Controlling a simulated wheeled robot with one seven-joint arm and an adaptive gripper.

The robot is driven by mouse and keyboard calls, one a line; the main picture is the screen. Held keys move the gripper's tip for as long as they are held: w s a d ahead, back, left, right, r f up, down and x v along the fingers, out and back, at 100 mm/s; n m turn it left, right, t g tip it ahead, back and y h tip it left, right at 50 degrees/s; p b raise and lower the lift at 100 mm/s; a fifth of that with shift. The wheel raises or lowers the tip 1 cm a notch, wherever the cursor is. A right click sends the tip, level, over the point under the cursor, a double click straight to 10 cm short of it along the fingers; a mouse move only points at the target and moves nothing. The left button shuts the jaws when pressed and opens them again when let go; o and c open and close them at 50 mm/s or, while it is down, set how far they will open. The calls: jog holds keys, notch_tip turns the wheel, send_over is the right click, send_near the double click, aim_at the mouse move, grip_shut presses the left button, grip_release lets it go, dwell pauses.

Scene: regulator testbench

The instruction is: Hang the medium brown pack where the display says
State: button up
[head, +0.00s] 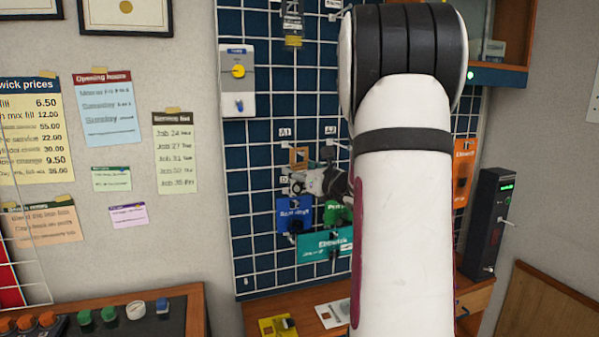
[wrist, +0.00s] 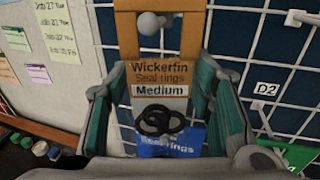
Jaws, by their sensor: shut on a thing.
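The brown pack (wrist: 160,75), printed "Wickerfin Seal rings Medium", has dark rings in its window and an open hanging loop on top. My gripper (wrist: 162,100) is shut on it, with a teal pad on each side. A pale round peg end (wrist: 150,23) shows within the loop; I cannot tell whether it passes through. In the head view, the pack (head: 299,155) is upright before the blue grid, below label A1 (head: 285,132), and my gripper (head: 318,183) is partly behind my arm. A black device with a green screen (head: 507,187) stands right; its text is unreadable.
A blue pack (head: 294,214), green pack (head: 338,214) and teal pack (head: 318,246) hang below my gripper. An orange pack (head: 463,165) is at right. Label D2 (wrist: 266,89) and another peg (wrist: 294,18) are to the right. A wooden shelf (head: 262,304) lies below.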

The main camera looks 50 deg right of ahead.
jog(key=o, duration=1.1)
jog(key=shift+s, duration=0.1)
jog(key=v, duration=1.2)
jog(key=shift+a, duration=0.1)
